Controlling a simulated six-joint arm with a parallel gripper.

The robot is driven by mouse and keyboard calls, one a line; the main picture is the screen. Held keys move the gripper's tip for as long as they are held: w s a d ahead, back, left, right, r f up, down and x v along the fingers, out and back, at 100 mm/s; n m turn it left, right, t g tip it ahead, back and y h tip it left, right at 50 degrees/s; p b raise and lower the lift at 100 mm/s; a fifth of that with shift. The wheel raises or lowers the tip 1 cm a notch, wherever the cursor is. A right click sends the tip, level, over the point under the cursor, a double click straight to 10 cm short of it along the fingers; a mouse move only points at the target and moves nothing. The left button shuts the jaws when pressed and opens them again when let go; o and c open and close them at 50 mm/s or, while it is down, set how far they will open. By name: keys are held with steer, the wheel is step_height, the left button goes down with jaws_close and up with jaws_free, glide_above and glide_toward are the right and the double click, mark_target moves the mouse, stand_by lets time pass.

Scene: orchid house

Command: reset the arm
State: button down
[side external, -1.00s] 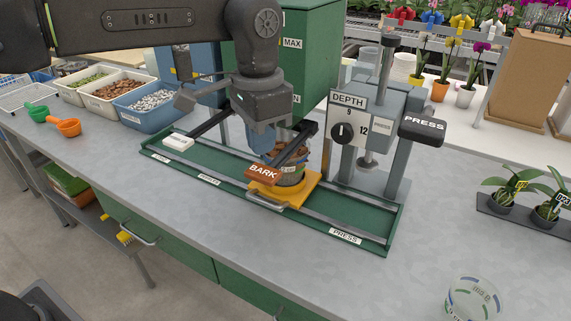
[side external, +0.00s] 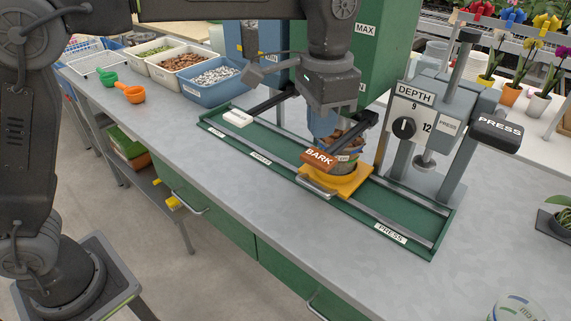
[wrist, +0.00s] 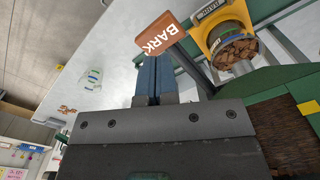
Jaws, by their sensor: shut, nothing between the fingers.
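My gripper (side external: 322,125) has its blue fingers together with nothing between them. It points down just above the orange BARK paddle (side external: 318,159). In the wrist view the shut fingertips (wrist: 155,62) lie close to the BARK paddle (wrist: 160,35); I cannot tell whether they touch. A pot filled with brown bark (side external: 347,160) stands on the yellow carriage (side external: 345,185) on the green rail base, right of the fingers. The pot also shows in the wrist view (wrist: 233,52).
The grey press (side external: 440,130) with its DEPTH dial and PRESS paddle stands right of the carriage. Tall blue and green hoppers rise behind. Tubs and scoops (side external: 130,94) lie far left. A clear cup (side external: 512,308) is at the lower right.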

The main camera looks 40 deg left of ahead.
steer(key=s+a+r+n+t, duration=0.25)
steer(key=s+a, duration=0.25)
steer(key=a, duration=0.3)
steer(key=s+a+f+n+t, duration=0.1)
steer(key=s+a+f, duration=0.2)
steer(key=s+a, duration=0.2)
steer(key=s+a+f+n+t, duration=0.2)
steer(key=s+a, duration=0.4)
steer(key=s, duration=0.4)
steer(key=shift+f, duration=0.55)
